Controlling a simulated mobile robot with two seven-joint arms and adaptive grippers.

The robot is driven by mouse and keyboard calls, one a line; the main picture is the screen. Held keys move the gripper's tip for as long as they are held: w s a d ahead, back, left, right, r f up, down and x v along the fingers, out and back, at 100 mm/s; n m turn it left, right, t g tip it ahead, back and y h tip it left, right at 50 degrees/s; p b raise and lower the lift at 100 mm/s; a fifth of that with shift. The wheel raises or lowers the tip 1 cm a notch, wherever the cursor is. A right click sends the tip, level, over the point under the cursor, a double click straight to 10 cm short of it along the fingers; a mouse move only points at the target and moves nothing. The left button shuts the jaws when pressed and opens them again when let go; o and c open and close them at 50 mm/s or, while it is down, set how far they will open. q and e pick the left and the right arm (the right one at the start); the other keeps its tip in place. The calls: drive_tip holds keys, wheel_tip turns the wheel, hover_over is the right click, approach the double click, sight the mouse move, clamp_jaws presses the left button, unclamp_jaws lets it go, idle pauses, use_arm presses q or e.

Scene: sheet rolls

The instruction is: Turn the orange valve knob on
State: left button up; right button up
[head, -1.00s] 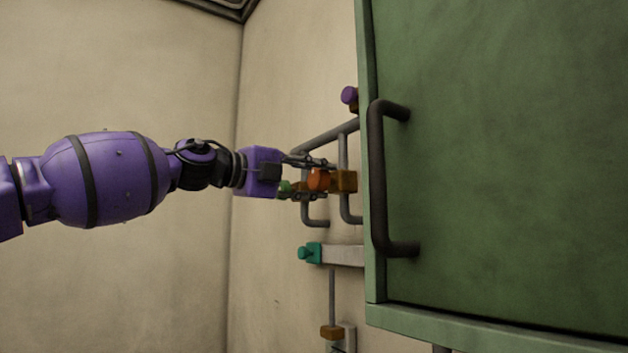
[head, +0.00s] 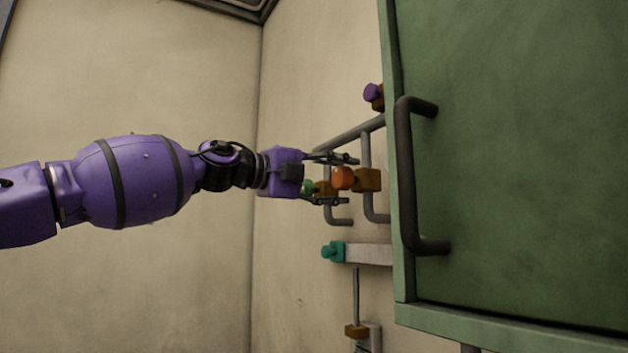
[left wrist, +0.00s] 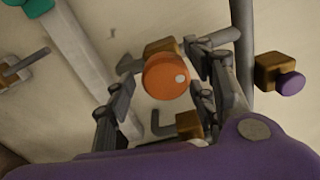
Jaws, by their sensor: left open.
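The orange valve knob (head: 343,178) is round and sits on a brown valve body (head: 367,180) on a grey pipe by the wall. In the left wrist view the orange knob (left wrist: 166,76) faces me and shows a pale dot on its right side. My left gripper (head: 351,180) is open, with one finger above the knob and one below it in the head view. In the left wrist view the fingers of my left gripper (left wrist: 172,72) stand on both sides of the knob, with gaps visible. My right gripper is not in view.
A green cabinet door (head: 510,150) with a dark handle (head: 405,175) stands close on the right. A green knob (head: 308,187), a purple knob (head: 373,93) and a teal knob (head: 332,251) are nearby. Free wall lies to the left.

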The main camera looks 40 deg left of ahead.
use_arm(q)
drive_tip(key=shift+v, duration=1.95)
approach(337, 179)
drive_tip(key=shift+s+a+f, duration=0.35)
drive_tip(key=shift+s+a, duration=0.15)
drive_tip(key=shift+s, duration=0.2)
